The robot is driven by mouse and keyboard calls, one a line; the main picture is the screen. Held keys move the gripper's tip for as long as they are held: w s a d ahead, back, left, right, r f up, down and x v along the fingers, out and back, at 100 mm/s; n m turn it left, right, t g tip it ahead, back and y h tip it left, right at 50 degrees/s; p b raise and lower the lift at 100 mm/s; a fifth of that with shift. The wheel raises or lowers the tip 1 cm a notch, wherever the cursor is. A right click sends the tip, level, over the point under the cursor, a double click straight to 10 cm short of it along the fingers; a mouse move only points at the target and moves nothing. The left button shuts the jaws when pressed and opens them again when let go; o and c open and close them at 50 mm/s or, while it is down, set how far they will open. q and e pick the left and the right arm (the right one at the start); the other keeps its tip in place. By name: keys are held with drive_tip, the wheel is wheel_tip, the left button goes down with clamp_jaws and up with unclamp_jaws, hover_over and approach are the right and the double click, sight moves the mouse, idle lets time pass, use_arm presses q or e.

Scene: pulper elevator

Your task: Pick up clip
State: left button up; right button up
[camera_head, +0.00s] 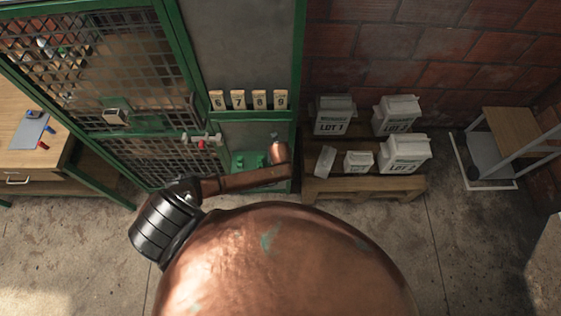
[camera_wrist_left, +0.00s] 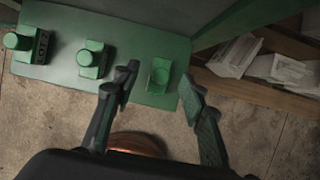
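In the left wrist view, a green shelf (camera_wrist_left: 125,85) carries a row of small green holders. Two of them, the left holder (camera_wrist_left: 32,45) and the middle holder (camera_wrist_left: 93,58), have round knob-like tops. I cannot tell which part, if any, is the clip. Contact is not clear. The shelf also shows in the head view (camera_head: 232,171). My right gripper is out of view.
A green mesh door (camera_head: 115,70) stands left of the shelf, with a latch (camera_head: 202,139) bearing a red part. Cards numbered 6 to 9 (camera_head: 249,99) stand above. A wooden desk (camera_head: 25,165) is far left.

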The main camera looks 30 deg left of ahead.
use_arm(q)
drive_tip(key=shift+x, duration=1.25)
drive_tip(key=shift+c, duration=0.4)
drive_tip(key=c, duration=0.9)
drive_tip(key=shift+r, duration=0.1)
drive_tip(key=shift+c, duration=0.2)
